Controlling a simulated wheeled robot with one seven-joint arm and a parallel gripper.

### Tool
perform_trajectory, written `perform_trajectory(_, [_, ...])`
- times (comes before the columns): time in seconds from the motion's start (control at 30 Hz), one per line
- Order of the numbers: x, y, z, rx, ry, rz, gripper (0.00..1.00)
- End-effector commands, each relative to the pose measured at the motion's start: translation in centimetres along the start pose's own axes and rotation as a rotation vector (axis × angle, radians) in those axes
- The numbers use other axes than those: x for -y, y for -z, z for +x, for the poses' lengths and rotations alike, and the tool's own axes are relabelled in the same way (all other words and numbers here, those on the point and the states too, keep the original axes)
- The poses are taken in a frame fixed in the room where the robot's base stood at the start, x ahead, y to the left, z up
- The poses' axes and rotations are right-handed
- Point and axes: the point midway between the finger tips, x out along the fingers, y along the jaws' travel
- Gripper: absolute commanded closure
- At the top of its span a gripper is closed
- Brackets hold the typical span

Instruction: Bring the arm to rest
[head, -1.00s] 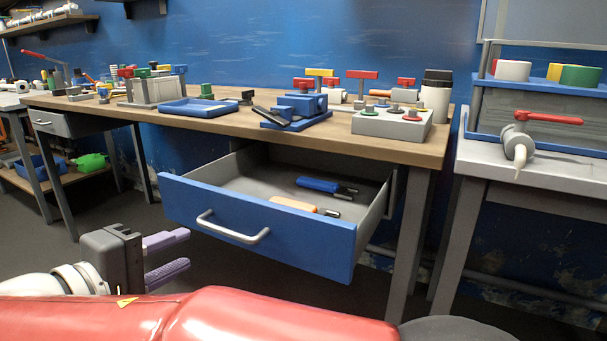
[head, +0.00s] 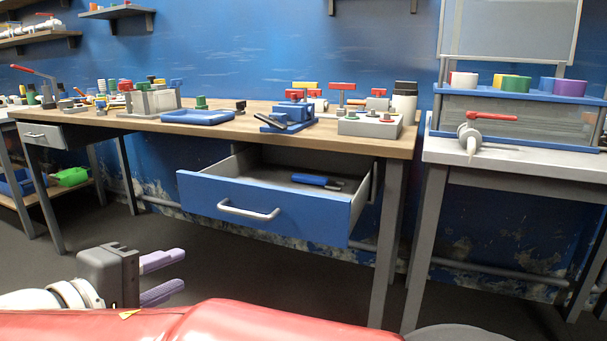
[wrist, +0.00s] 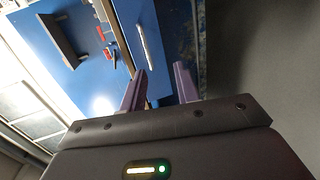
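My gripper (head: 163,277) is at the lower left of the head view, in front of the workbench and left of the open drawer. Its two purple fingers are apart with nothing between them. In the wrist view my gripper (wrist: 158,88) also shows open fingers, with the drawer's front and handle beyond them. My red arm link crosses the bottom of the head view.
The blue drawer (head: 300,217) stands pulled out under the wooden workbench (head: 330,143), with a blue-handled tool (head: 312,180) inside. A grey bench (head: 520,158) stands at the right. Dark floor (head: 290,280) lies open in front of the drawer.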

Motion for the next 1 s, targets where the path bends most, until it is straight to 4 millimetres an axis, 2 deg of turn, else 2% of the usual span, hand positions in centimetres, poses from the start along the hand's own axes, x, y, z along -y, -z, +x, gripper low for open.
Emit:
perform_trajectory(0.17, [-0.5, -2.7, 2.9, 0.056, 0.072, 0.004, 0.69])
perform_trajectory(0.37, [-0.4, -7.8, 7.1, 0.146, 0.211, 0.034, 0.69])
perform_trajectory(0.47, [0.0, -11.7, 9.4, 0.204, 0.311, 0.077, 0.69])
perform_trajectory(0.57, [0.9, -17.1, 11.6, 0.276, 0.451, 0.172, 0.69])
perform_trajectory(0.6, [1.6, -19.7, 12.2, 0.307, 0.521, 0.236, 0.69])
perform_trajectory(0.7, [3.8, -25.7, 12.7, 0.36, 0.687, 0.448, 0.69])
perform_trajectory(0.8, [5.9, -29.5, 12.2, 0.374, 0.801, 0.695, 0.69])
perform_trajectory(0.9, [7.2, -31.6, 11.6, 0.361, 0.854, 0.921, 0.69])
perform_trajectory(1.0, [8.0, -32.7, 11.2, 0.343, 0.868, 1.085, 0.69])
